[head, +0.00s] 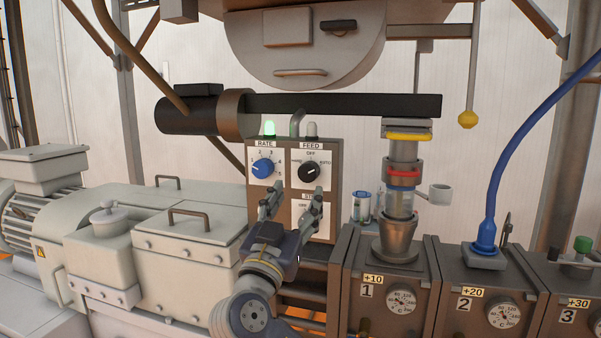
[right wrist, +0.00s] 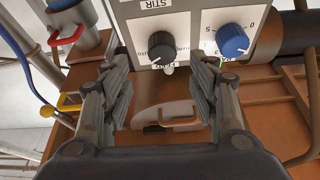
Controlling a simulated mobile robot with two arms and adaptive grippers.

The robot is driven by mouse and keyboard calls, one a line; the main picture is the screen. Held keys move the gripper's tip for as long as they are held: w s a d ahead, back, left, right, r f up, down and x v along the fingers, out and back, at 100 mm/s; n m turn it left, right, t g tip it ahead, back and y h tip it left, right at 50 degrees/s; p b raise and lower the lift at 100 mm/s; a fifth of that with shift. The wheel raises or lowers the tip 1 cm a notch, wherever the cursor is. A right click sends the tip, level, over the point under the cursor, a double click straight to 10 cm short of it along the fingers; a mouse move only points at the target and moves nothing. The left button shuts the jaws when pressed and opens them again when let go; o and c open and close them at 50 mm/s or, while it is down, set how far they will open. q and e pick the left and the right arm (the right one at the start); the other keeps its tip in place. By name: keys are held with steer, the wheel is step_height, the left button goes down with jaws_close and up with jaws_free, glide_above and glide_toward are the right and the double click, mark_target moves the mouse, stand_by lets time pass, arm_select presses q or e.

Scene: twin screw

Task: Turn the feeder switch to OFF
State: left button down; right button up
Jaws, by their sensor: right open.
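The feeder switch is the black FEED knob (head: 308,172) on the upright control panel (head: 333,190), with OFF above it and AUTO at its right. My right gripper (head: 295,197) is open and empty, just below the knob in the head view. In the right wrist view the knob lies beyond the gap between its fingers (right wrist: 158,78), apart from them. My left gripper is not in view.
The blue RATE knob (head: 262,168) sits left of the FEED knob, under a lit green lamp (head: 269,128). An unlit grey lamp (head: 312,130) is above FEED. My gripper partly hides the lower STIR switch.

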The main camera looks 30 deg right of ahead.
mark_target(306, 175)
steer(key=p+x, duration=0.2)
steer(key=x, duration=0.4)
steer(key=shift+w, duration=0.2)
steer(key=shift+w+d+r+p, duration=0.15)
steer(key=shift+w+d+p, duration=0.2)
steer(key=shift+d, duration=0.1)
steer(key=c, duration=1.1)
